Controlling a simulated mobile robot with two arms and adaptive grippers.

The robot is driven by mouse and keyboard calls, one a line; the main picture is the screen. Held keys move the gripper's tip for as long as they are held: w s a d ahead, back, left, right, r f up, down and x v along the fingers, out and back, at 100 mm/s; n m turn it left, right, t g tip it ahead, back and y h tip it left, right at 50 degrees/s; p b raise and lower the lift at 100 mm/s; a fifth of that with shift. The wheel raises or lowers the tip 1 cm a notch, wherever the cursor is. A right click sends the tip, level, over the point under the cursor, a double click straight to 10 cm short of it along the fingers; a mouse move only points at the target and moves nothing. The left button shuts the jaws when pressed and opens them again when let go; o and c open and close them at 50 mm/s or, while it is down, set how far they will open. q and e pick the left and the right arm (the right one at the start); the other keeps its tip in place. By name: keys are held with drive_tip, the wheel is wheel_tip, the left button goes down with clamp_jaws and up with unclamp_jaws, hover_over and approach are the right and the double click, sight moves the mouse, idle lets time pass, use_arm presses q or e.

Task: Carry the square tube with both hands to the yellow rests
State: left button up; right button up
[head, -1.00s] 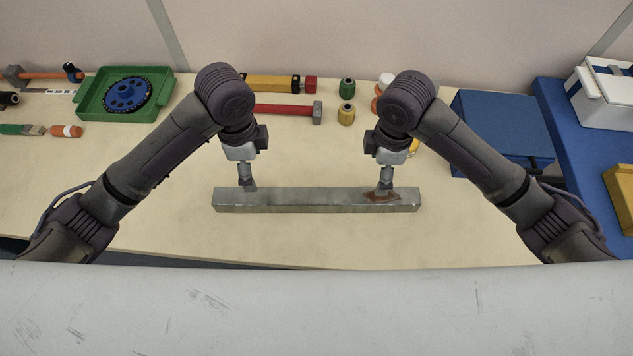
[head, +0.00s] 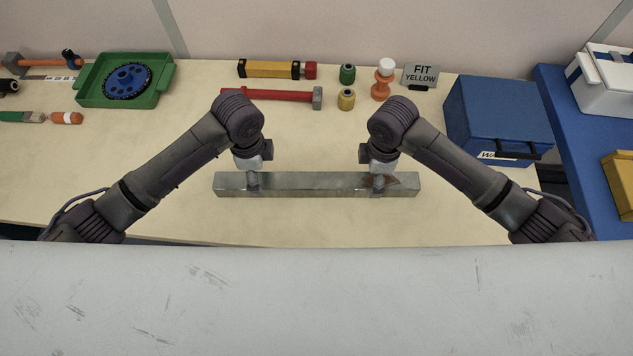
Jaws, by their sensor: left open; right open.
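The grey metal square tube (head: 315,187) lies level, left to right, near the front of the wooden table. A brown rust patch shows near its right end. My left gripper (head: 253,184) is open, with its fingers down at the tube's left part. My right gripper (head: 379,184) is open, down at the tube's right part beside the rust patch. Whether the fingers touch the tube cannot be told. A yellow block-like object (head: 619,182), cut off by the right picture edge, stands on a blue surface; I cannot tell whether it is one of the yellow rests.
A "FIT YELLOW" sign (head: 420,76), a blue case (head: 500,112), a red hammer (head: 268,95) and a green tray (head: 92,92) stand behind. A blue surface (head: 572,125) at right holds a white box (head: 603,84). Table around the tube is clear.

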sight(261, 179)
use_arm(q)
drive_tip(key=shift+f, duration=2.1)
use_arm(e)
drive_tip(key=shift+f, duration=2.15)
use_arm(q)
drive_tip(key=c, duration=1.5)
use_arm(e)
drive_tip(key=c, duration=1.5)
use_arm(q)
clamp_jaws()
use_arm(e)
clamp_jaws()
use_arm(q)
drive_tip(key=shift+w+r, duration=0.1)
use_arm(e)
drive_tip(key=shift+w+r, duration=0.1)
drive_tip(key=shift+r, duration=0.05)
